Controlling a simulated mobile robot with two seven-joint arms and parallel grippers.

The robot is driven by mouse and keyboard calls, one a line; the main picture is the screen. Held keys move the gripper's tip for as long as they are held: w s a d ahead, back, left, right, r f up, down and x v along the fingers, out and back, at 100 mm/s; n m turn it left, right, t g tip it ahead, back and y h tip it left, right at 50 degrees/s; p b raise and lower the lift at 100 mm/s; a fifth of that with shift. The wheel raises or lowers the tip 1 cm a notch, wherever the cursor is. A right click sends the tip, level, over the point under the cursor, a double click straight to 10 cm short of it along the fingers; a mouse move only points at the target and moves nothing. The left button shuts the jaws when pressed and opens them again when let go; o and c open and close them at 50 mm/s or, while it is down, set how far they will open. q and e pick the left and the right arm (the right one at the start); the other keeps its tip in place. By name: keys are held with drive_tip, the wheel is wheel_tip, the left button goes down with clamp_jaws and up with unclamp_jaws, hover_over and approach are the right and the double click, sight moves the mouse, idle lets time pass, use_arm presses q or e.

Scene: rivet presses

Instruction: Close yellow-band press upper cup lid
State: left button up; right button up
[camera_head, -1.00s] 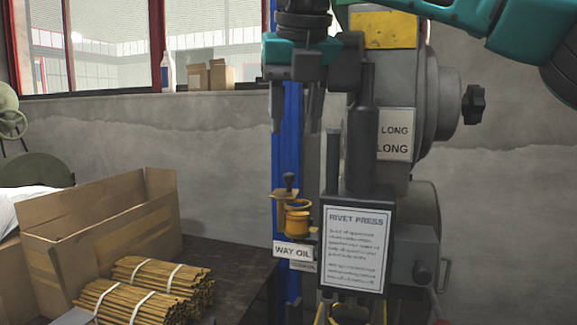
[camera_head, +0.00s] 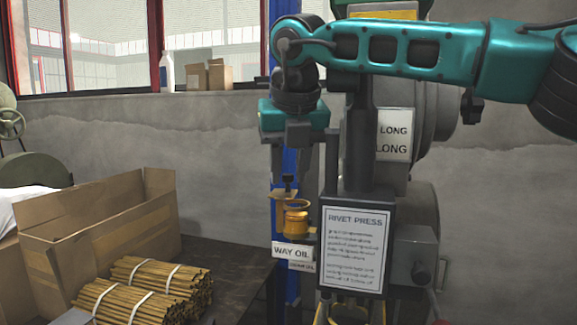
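The press (camera_head: 350,200) has a yellow band (camera_head: 390,12) near its top, partly hidden by my arm. The upper oil cup (camera_head: 297,218) is a small brass-yellow cup on its left side, above a WAY OIL label (camera_head: 292,252). Its lid (camera_head: 282,195) is a tan flap with a dark knob (camera_head: 289,181); it sits at the cup's upper left, and the cup's mouth looks uncovered. My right gripper (camera_head: 290,170) points down just above the lid, fingers apart around the height of the knob. Contact with the knob cannot be told. My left gripper is out of view.
A RIVET PRESS sign (camera_head: 353,248) and a dark upright post (camera_head: 332,160) stand just right of the cup. A blue column (camera_head: 291,275) is behind it. A cardboard box (camera_head: 100,225) and rod bundles (camera_head: 150,285) lie on the dark table at left.

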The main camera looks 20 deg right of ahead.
drive_tip(key=c, duration=0.4)
clamp_jaws()
